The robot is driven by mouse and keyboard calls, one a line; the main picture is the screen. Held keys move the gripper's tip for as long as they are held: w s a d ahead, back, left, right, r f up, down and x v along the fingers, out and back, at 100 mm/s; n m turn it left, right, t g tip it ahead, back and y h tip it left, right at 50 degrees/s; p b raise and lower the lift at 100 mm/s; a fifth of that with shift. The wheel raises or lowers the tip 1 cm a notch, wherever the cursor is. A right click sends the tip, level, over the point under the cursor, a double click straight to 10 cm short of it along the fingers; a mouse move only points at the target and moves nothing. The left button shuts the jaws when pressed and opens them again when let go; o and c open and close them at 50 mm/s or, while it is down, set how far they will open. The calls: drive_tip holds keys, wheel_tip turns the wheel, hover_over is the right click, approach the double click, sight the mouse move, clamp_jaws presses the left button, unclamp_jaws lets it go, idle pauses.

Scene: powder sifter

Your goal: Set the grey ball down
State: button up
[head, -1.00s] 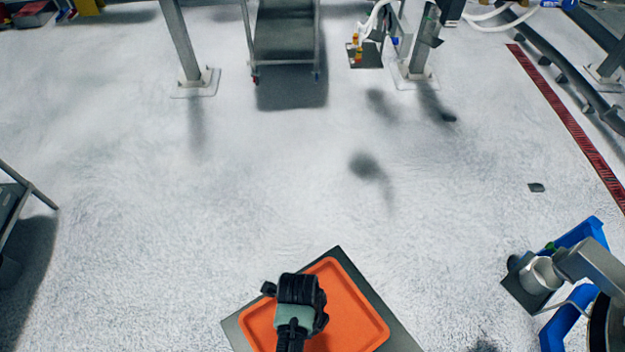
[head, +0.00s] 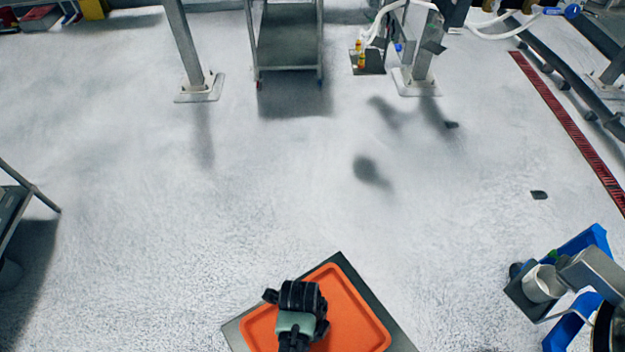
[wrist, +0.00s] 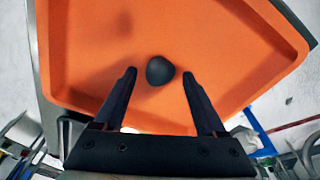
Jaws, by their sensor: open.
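The grey ball (wrist: 160,71) shows dark in the wrist view, over the orange tray (wrist: 215,50). It lies just beyond and between my gripper's fingertips (wrist: 158,75), with a gap on both sides. My gripper is open and does not hold it. In the head view my gripper (head: 300,298) is over the left part of the orange tray (head: 352,310), and the ball is hidden there.
The tray rests on a grey surface (head: 398,338). At the right are blue bins (head: 585,243) and a white cup (head: 542,284). A grey cart (head: 287,40) stands at the back. The floor (head: 150,220) around the tray is largely clear.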

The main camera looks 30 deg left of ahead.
wheel_tip(320, 180, up, 12)
drive_tip(key=a, duration=0.1)
drive_tip(key=w+a+r+n+t+y, duration=0.25)
drive_tip(key=w+r+n+t, duration=0.35)
drive_tip(key=w+r, duration=1)
drive_tip(key=w+d+r+n+t, duration=0.15)
drive_tip(key=w+r+t, duration=0.25)
drive_tip(key=r, duration=0.4)
drive_tip(key=w+d+r+n+t, duration=0.1)
drive_tip(key=w+d+r+t, duration=0.15)
drive_tip(key=r, duration=0.45)
drive_tip(key=s+d+r+n+t, duration=0.1)
drive_tip(key=d+r+n+t, duration=0.15)
drive_tip(key=r, duration=0.55)
drive_tip(key=d+r+n+t, duration=0.1)
drive_tip(key=r+t, duration=0.2)
drive_tip(key=r, duration=0.5)
drive_tip(key=s+d+r+n+t, duration=0.1)
drive_tip(key=d+r+n+t, duration=0.15)
drive_tip(key=r, duration=0.55)
drive_tip(key=s+d+r+n+t, duration=0.1)
drive_tip(key=s+r+n+t, duration=0.1)
drive_tip(key=s+r, duration=0.3)
drive_tip(key=s+d+r+n+t+h, duration=0.1)
drive_tip(key=s+r+t, duration=0.3)
drive_tip(key=r, duration=0.5)
drive_tip(key=shift+s+d+n+t+b, duration=0.35)
drive_tip(key=shift+s+d+t, duration=0.1)
drive_tip(key=shift+d, duration=0.3)
drive_tip(key=shift+h, duration=0.25)
